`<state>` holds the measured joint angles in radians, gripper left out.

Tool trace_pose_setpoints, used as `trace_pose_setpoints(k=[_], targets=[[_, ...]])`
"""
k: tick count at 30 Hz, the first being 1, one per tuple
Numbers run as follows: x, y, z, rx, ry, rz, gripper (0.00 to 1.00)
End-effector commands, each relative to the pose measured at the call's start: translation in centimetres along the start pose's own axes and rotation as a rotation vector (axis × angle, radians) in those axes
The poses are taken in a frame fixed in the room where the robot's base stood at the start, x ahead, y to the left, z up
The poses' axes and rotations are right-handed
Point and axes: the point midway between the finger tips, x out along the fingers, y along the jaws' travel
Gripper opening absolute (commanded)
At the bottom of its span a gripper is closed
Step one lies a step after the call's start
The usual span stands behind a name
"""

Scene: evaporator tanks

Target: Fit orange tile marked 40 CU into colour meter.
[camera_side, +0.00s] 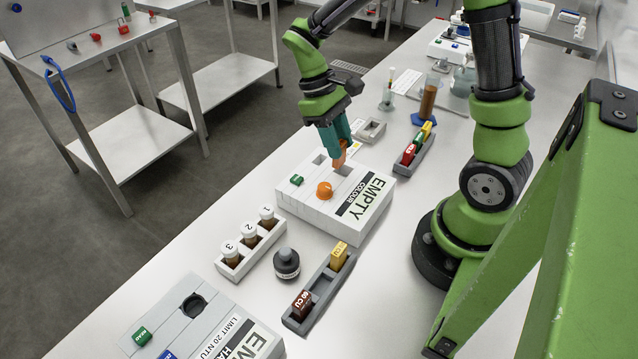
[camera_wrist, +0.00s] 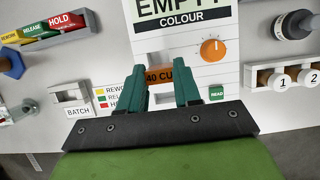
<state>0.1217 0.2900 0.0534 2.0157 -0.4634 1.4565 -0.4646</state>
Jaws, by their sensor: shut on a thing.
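The colour meter (camera_side: 305,207) is a white box with an orange knob (camera_side: 324,190), a green READ button (camera_side: 297,180) and a display reading EMPTY (camera_side: 366,196). My gripper (camera_side: 338,148) is shut on the orange tile (camera_side: 340,160) above the far part of the meter's top. In the wrist view the tile (camera_wrist: 158,75) shows "40 CU" between the teal fingers (camera_wrist: 160,90). The tile is close to a recess in the meter's top (camera_wrist: 200,75). I cannot tell whether its lower end is inside; fingers and tile hide the spot.
A grey rack (camera_side: 318,290) holds a yellow and a dark red tile, with a gap between. Capped vials (camera_side: 249,242) and a dark bottle (camera_side: 286,263) stand nearby. Beyond the meter are a small holder (camera_side: 370,131) and a rack of coloured tags (camera_side: 416,150).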

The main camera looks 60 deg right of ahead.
Motion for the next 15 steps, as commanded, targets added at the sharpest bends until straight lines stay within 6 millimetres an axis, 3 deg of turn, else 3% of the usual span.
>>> trace_pose_setpoints(k=[3, 11, 14, 15], targets=[[-0.7, 0.2, -2.5, 0.0, -0.002, 0.0, 0.04], [-1.5, 0.5, -4.9, 0.0, 0.0, 0.0, 0.04], [-0.1, 0.5, -5.5, -0.001, -0.006, -0.001, 0.04], [0.5, 0.5, -5.7, 0.0, -0.005, -0.001, 0.0]])
